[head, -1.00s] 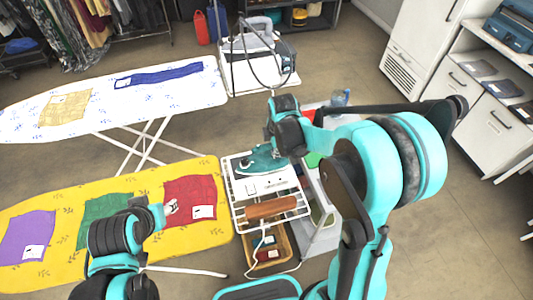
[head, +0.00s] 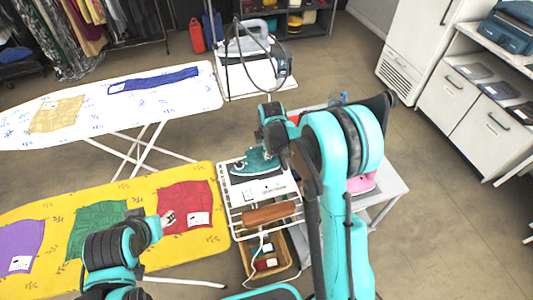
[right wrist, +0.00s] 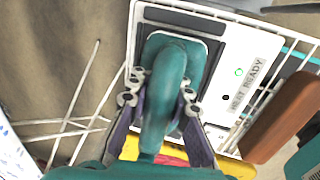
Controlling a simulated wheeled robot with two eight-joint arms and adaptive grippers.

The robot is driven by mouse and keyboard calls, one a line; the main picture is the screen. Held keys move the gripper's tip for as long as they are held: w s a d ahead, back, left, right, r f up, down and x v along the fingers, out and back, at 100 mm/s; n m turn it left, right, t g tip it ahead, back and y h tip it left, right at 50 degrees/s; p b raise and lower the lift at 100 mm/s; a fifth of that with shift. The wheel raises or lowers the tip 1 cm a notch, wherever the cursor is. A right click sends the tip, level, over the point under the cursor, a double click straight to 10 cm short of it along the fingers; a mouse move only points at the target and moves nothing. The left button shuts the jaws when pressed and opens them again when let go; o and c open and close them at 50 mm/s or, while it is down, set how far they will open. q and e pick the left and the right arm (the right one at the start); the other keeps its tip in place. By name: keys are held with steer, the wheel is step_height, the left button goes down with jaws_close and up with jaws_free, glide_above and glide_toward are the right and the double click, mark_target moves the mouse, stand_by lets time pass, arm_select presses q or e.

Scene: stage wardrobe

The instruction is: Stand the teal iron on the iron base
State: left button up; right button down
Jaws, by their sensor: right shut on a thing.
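The teal iron (head: 254,164) is at the back of the white iron base (head: 266,188), over its dark plate. In the right wrist view the iron (right wrist: 166,70) covers most of that plate, beside the "HEAT READY" label on the base (right wrist: 245,68). I cannot tell whether the iron touches the plate. My right gripper (head: 268,150) is shut on the iron's handle; its fingers (right wrist: 160,95) lie on both sides of it in the right wrist view. My left gripper (head: 166,218) is over the red cloth on the yellow board; its opening is unclear.
The base sits on a white wire rack with a brown wooden handle (head: 270,213) in front. A basket (head: 281,259) is below. The yellow ironing board (head: 150,185) is left, the white one (head: 190,102) behind it. A white table (head: 390,187) stands to the right.

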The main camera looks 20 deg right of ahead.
steer(key=shift+f, duration=0.1)
steer(key=c, duration=1.4)
jaws_free()
